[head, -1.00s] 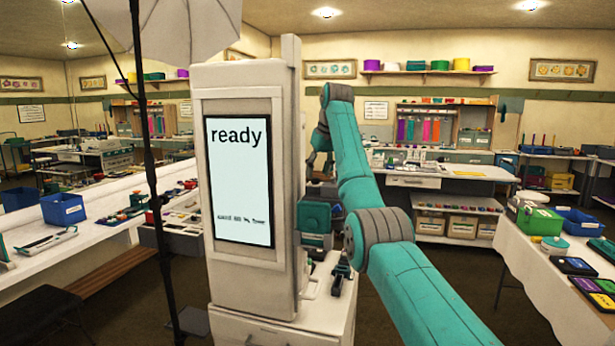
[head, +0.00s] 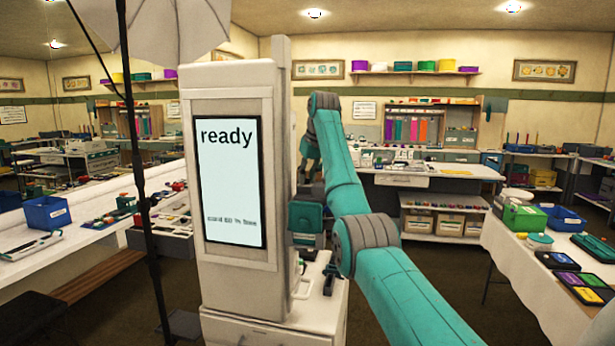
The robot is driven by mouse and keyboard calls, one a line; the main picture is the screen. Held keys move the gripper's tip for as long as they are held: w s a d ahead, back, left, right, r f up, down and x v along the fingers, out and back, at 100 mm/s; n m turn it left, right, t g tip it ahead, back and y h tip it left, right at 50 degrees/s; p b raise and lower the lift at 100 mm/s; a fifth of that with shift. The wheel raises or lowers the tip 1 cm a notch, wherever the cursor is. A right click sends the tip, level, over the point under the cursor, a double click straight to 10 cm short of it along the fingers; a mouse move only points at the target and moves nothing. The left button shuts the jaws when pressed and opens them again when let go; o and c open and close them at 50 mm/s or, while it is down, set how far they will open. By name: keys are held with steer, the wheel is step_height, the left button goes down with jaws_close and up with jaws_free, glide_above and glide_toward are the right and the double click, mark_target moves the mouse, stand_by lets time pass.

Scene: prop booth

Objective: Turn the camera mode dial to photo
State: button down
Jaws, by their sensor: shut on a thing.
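A teal and dark camera-like box (head: 306,217) sits at the right side of the white booth column, partly hidden by the column and my forearm. My gripper (head: 306,176) is small and dark above this box, pointing down and partly hidden by the column's edge. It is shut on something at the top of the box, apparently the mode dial. The dial itself and its marking are too small and hidden to read. The booth's screen (head: 230,180) reads "ready", with small unreadable text along its bottom.
A dark lever-like part (head: 328,281) stands on the white cabinet (head: 318,318) below the box. A black light stand (head: 144,200) with a pale umbrella is left of the booth. Tables with trays and bins line both sides. Floor is open at right centre.

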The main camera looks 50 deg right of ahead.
mark_target(307, 179)
steer(key=shift+m, duration=0.5)
steer(key=c, duration=0.9)
jaws_free()
steer(key=shift+c, duration=0.2)
steer(key=shift+r, duration=0.1)
step_height(307, 179, up, 10)
steer(key=shift+f, duration=0.2)
